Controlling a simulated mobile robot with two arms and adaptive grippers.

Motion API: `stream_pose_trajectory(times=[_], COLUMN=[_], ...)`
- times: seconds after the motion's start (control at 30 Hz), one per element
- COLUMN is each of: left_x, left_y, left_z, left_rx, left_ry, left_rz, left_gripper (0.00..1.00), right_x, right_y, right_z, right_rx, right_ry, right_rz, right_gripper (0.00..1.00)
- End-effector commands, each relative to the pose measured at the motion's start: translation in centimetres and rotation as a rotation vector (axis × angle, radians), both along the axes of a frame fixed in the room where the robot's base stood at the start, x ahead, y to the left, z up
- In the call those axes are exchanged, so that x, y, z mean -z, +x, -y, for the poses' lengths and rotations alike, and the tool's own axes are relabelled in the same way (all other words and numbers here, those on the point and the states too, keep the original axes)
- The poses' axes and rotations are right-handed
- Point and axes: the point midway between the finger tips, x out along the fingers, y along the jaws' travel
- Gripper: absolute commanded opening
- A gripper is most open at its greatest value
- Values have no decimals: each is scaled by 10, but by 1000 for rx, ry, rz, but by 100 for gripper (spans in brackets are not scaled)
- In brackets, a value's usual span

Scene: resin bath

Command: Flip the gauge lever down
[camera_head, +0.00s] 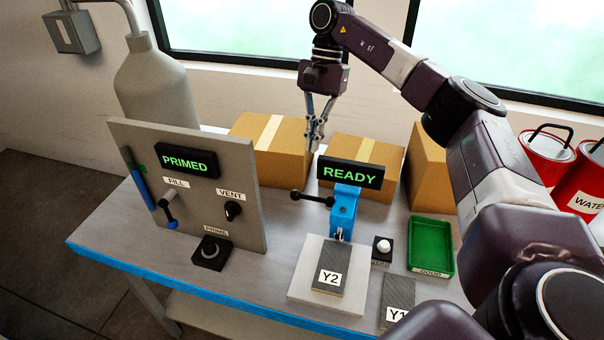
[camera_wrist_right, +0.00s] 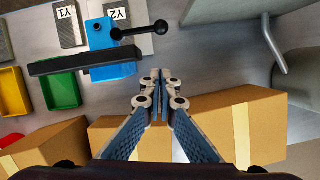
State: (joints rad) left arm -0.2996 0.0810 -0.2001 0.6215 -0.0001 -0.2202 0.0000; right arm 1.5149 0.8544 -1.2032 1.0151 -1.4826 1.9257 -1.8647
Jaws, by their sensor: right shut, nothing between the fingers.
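The gauge (camera_head: 343,212) is a blue stand behind a pale plate, with a black display reading READY (camera_head: 350,173). Its black ball-ended lever (camera_head: 312,198) sticks out to the left, roughly level. The lever also shows in the right wrist view (camera_wrist_right: 138,32), beyond the fingertips and apart from them. A block marked Y2 (camera_head: 328,278) lies on the plate. My right gripper (camera_head: 316,143) is shut and empty, pointing down above and behind the display. Its closed fingers show in the right wrist view (camera_wrist_right: 162,80). My left gripper is not in view.
A grey panel (camera_head: 240,185) reading PRIMED, with switches, stands left of the gauge. Cardboard boxes (camera_head: 290,145) stand behind. A green tray (camera_head: 431,235), a white button (camera_head: 383,246) and a block marked Y1 (camera_head: 398,292) are to the right. Red cans (camera_head: 545,160) stand far right.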

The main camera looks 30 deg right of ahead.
Motion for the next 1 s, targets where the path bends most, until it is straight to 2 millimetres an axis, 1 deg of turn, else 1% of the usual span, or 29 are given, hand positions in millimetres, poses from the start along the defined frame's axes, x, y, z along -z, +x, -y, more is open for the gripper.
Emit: stream_pose_trajectory(times=[0.03, 0.27, 0.3, 0.4, 0.6, 0.73, 1.0], left_x=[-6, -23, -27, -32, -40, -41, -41], left_y=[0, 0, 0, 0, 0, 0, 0], left_z=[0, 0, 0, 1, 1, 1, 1], left_rx=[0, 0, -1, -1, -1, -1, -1], left_ry=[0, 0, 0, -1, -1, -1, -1], left_rz=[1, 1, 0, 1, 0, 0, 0], left_gripper=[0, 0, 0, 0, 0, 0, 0], right_x=[9, 56, 53, 56, 60, 62, 63], right_y=[-4, -11, -13, -18, -26, -28, -28], right_z=[-2, -16, -21, -31, -45, -49, -49], right_rx=[-2, -2, -3, -2, 0, 1, 1], right_ry=[-1, 0, 0, 0, 0, 1, 1], right_rz=[-6, -6, -2, 0, -1, -1, -1], right_gripper=[0, 0, 0, 0, 0, 0, 0])
